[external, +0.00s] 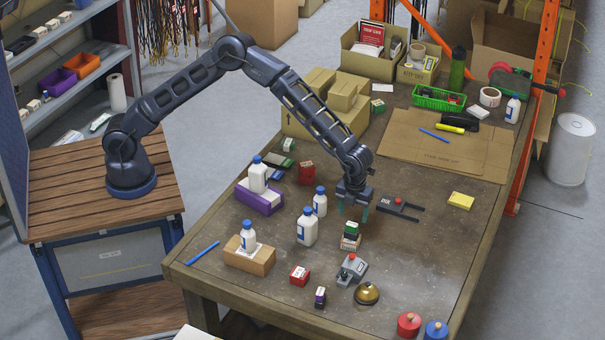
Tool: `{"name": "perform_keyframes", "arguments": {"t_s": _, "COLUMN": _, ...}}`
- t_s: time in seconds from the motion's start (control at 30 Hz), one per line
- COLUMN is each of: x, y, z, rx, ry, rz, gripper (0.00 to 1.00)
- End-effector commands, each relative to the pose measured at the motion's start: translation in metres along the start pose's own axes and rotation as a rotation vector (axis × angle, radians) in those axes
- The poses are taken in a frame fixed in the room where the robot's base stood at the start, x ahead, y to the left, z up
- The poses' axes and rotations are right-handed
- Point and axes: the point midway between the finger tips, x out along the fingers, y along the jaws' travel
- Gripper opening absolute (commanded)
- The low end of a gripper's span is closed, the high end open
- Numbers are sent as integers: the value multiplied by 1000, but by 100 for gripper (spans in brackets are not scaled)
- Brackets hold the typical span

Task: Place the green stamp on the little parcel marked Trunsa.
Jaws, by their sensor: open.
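My gripper (353,211) points down over the middle of the table, its teal fingers apart. Just below it is a small stack with a dark green block (351,228) on top; whether this is the green stamp I cannot tell. The gap between fingertips and block is hard to judge. Another small white-and-green block (289,145) stands at the table's far left. A small brown parcel (262,265) lies at the front left with a white bottle (248,238) on it. No label is legible as Trunsa.
White bottles (307,229) stand left of my gripper. A dark forked tool (396,204) lies close on its right. A grey device (351,270), brass bell (366,293) and red box (299,276) stand in front.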

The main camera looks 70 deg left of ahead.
Motion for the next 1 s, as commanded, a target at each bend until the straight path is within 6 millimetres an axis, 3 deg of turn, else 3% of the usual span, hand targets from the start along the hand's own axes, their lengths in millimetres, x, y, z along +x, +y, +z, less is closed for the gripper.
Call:
{"name": "perform_keyframes", "arguments": {"t_s": 0.1, "x": -19, "y": 0, "z": 0, "rx": 0, "ry": 0, "rz": 0, "gripper": 63}}
{"name": "perform_keyframes", "arguments": {"t_s": 0.47, "x": -54, "y": 7, "z": 5, "rx": -29, "ry": -9, "rz": -5, "gripper": 63}}
{"name": "perform_keyframes", "arguments": {"t_s": 0.67, "x": -103, "y": 45, "z": 31, "rx": -177, "ry": -48, "rz": -24, "gripper": 63}}
{"name": "perform_keyframes", "arguments": {"t_s": 1.0, "x": -191, "y": 136, "z": 75, "rx": -511, "ry": -110, "rz": -76, "gripper": 63}}
